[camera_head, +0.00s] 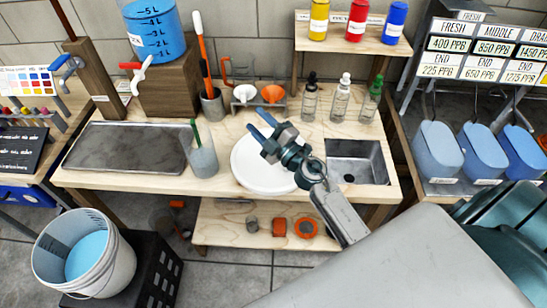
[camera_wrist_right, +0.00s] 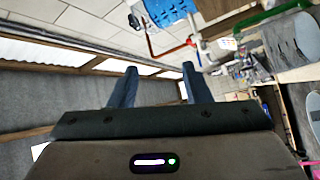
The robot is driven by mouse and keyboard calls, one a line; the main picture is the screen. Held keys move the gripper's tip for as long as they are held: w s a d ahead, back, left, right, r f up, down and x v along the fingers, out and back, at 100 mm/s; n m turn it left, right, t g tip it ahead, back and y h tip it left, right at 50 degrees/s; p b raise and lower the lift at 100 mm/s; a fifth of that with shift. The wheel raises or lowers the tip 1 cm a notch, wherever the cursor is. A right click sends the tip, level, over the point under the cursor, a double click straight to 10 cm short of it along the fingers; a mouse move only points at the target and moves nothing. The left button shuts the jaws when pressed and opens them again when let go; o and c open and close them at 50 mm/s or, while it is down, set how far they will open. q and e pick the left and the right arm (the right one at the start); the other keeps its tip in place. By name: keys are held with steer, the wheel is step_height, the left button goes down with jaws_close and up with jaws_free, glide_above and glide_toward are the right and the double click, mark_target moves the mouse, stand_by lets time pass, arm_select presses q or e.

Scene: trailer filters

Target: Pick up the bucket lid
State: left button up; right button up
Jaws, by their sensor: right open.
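A white round lid (camera_head: 250,178) lies flat on the wooden bench, between a clear beaker and the sink. My right gripper (camera_head: 260,124) is above the lid in the head view, with its blue fingers pointing toward the back left. Its wrist and arm cover the right part of the lid. In the right wrist view the two blue fingers (camera_wrist_right: 156,88) stand apart with nothing between them. The lid cannot be made out in that view. A white bucket (camera_head: 118,270) with blue water stands open on a black crate at the lower left. My left gripper is not in view.
A metal tray (camera_head: 125,148) lies left of the beaker (camera_head: 204,160). The sink (camera_head: 358,165) is right of the lid. Dropper bottles (camera_head: 341,100) and a funnel rack stand behind. A blue water tank (camera_head: 152,30) with a tap stands at the back left.

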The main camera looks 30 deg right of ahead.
steer(key=w+a+f+n+g+y, duration=0.1)
steer(key=w+a+n+g+y, duration=0.1)
steer(key=a+n+g+y, duration=0.5)
steer(key=w+d+f+n+g+h, duration=0.25)
steer(key=f+n+g+h, duration=0.2)
steer(key=f, duration=0.25)
steer(key=s+d+f+m+g+h, duration=0.1)
steer(key=s+d+g+h, duration=0.1)
steer(key=d+g+h, duration=0.35)
steer(key=s+d+f+m+g+h, duration=0.1)
steer(key=s+d+g+h, duration=0.15)
steer(key=d, duration=0.65)
steer(key=f+b, duration=1)
steer(key=shift+s+d+f, duration=0.1)
steer(key=shift+d+f, duration=0.25)
steer(key=shift+f, duration=0.05)
steer(key=shift+r, duration=0.1)
jaws_close()
